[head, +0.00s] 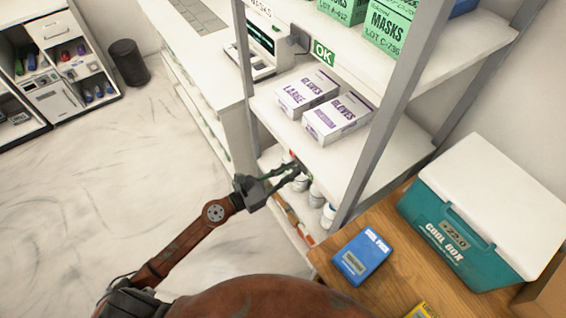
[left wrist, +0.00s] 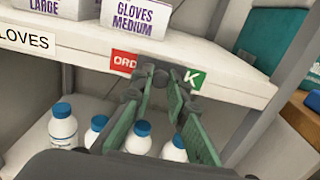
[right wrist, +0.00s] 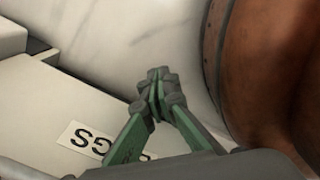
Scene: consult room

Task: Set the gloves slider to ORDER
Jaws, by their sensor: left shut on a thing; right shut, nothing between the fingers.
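The gloves shelf edge (left wrist: 215,62) carries a GLOVES label (left wrist: 24,40), a red sign reading ORD (left wrist: 124,62) and a green sign showing K (left wrist: 194,79). My left gripper (left wrist: 158,80) is at this edge between the red and green parts, shut on what appears to be the slider's grip. The grip and the sign parts behind the fingers are hidden. My right gripper (right wrist: 157,82) is shut and empty, apart from the shelf.
Glove boxes marked LARGE (head: 307,92) and MEDIUM (head: 338,118) stand on the shelf above. Several blue-capped white bottles (left wrist: 63,126) stand below, close to the left fingers. A grey shelf post (head: 375,120) and a teal cool box (head: 465,235) are to the right.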

